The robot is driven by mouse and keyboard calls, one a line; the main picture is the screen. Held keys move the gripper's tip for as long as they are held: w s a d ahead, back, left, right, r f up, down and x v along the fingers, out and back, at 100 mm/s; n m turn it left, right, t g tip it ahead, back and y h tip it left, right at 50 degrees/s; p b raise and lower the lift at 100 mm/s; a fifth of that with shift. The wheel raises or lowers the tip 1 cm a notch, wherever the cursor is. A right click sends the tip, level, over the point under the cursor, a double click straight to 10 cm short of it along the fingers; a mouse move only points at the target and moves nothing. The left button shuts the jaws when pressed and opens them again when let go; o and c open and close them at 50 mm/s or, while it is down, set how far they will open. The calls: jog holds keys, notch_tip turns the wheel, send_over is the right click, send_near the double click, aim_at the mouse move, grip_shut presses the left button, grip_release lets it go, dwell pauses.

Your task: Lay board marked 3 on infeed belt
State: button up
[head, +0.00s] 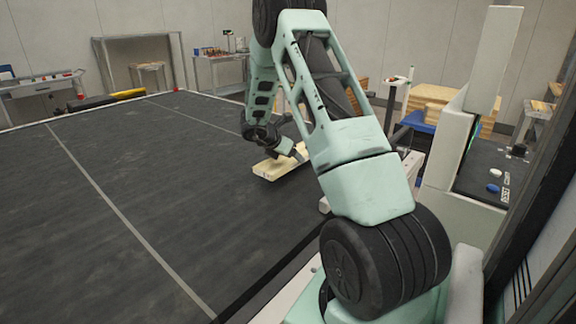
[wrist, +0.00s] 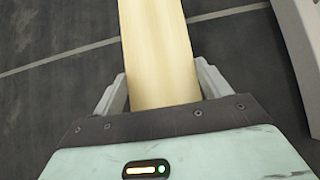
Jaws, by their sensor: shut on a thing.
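A pale wooden board (head: 272,170) is held in my gripper (head: 290,152) near the right edge of a wide dark belt (head: 150,190). In the wrist view the board (wrist: 157,45) runs straight out between the two grey fingers of my gripper (wrist: 160,88), which is shut on it. The dark belt surface with a light line (wrist: 60,62) shows behind the board. I cannot tell whether the board touches the belt or hangs just above it. No number shows on the board's visible faces.
A control panel (head: 490,185) with buttons stands at the right. Behind the belt are a workbench (head: 220,58), a metal frame (head: 140,38) and stacked wooden boards (head: 440,97). A pale machine part (wrist: 298,35) shows at the wrist view's right. Most of the belt is clear.

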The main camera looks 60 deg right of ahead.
jog(key=shift+f, duration=2.05)
jog(key=o, duration=1.2)
notch_tip(320, 180, up, 8)
jog(key=r+b, duration=0.1)
send_over(270, 166)
jog(key=shift+s+f, duration=0.1)
jog(key=shift+f, duration=0.15)
